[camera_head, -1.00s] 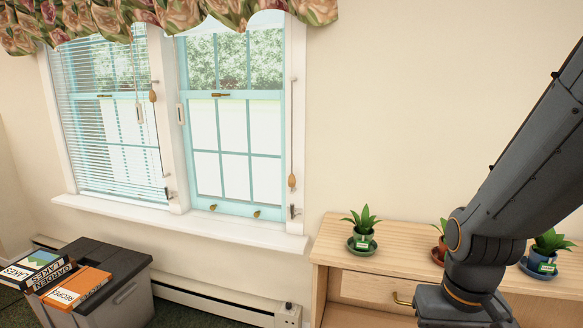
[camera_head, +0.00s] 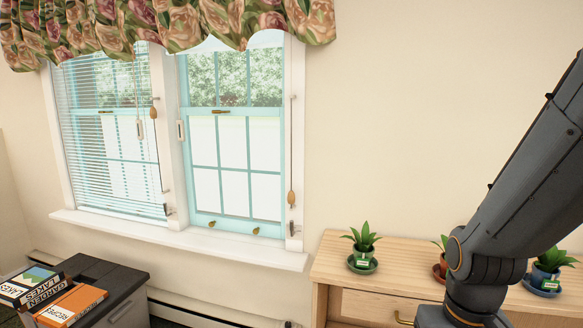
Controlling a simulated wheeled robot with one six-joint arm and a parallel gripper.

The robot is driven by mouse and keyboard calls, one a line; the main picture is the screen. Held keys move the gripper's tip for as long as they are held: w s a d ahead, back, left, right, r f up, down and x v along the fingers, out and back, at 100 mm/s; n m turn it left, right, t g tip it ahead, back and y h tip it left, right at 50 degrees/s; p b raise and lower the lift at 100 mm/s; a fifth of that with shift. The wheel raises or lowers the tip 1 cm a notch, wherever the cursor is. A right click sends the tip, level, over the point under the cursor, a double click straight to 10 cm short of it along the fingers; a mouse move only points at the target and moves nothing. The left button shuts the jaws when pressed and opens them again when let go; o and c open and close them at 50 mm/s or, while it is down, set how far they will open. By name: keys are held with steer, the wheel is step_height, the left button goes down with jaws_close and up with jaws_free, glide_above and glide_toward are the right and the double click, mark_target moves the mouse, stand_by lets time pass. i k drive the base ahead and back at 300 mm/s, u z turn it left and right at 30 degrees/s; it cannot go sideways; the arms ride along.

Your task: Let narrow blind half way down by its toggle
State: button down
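Two windows stand side by side under a floral valance. The left window has a lowered white slatted blind (camera_head: 100,150). A wooden toggle (camera_head: 154,113) hangs on a cord at that blind's right side. The right window (camera_head: 234,160) shows bare panes, with no slats visible below the valance. Another wooden toggle (camera_head: 290,197) hangs on a cord along its right frame, low down near a small dark fitting (camera_head: 292,228). The tops of both windows are hidden by the valance. My arm is at the right edge; my gripper is out of view.
A wooden cabinet (camera_head: 335,262) with several potted plants stands right of the window. A dark bin (camera_head: 118,285) with books on it stands at lower left. The window sill (camera_head: 190,238) is clear. The wall between window and arm is bare.

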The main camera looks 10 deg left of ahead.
mark_target(290, 197)
steer(key=k, duration=1.25)
steer(key=u, duration=0.85)
steer(key=i, duration=1.1)
steer(key=z, duration=0.35)
steer(key=i, duration=0.65)
steer(key=z, duration=0.7)
